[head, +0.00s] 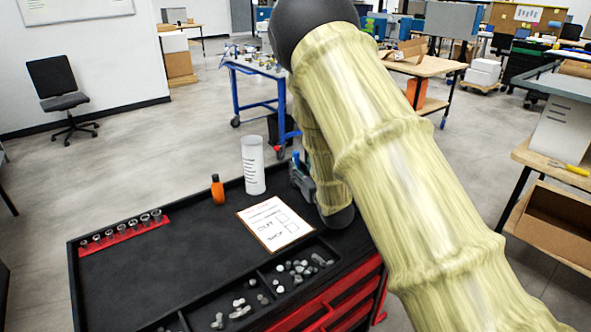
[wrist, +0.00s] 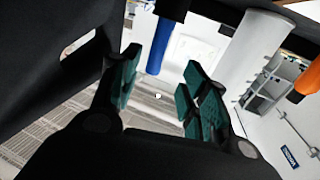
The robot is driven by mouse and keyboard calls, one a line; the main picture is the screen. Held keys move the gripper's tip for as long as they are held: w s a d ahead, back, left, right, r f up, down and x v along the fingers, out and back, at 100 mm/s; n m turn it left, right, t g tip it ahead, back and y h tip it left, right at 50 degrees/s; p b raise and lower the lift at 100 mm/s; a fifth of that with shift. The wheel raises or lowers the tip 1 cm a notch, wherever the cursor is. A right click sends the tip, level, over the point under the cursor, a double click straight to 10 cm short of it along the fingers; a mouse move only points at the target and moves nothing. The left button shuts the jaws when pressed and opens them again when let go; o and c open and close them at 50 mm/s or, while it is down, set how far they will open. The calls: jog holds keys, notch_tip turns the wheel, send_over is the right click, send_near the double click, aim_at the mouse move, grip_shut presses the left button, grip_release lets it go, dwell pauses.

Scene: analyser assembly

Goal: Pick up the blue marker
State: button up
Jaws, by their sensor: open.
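The blue marker (wrist: 159,46) shows in the wrist view as a blue cylinder with a dark part at the picture's top. It appears in line with the gap between the fingertips of my gripper (wrist: 162,62). The green-padded fingers are spread, and I see no contact with the marker. In the head view, my gripper (head: 303,180) is low at the back right corner of the black-topped cart (head: 165,262), partly hidden by my arm. A small blue tip (head: 295,157) beside it looks like the marker; most of it is hidden.
A white cylinder (head: 253,166) stands left of my gripper, with an orange bottle (head: 217,189) farther left. A clipboard (head: 275,224) lies in front. Sockets on a red rail (head: 124,233) and bins of small parts (head: 236,309) line the cart. Its middle is clear.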

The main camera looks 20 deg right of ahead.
aim_at(297, 161)
jog(key=shift+w+f+p, duration=0.2)
jog(key=shift+w+p, duration=0.4)
jog(key=shift+w, duration=3)
grip_shut()
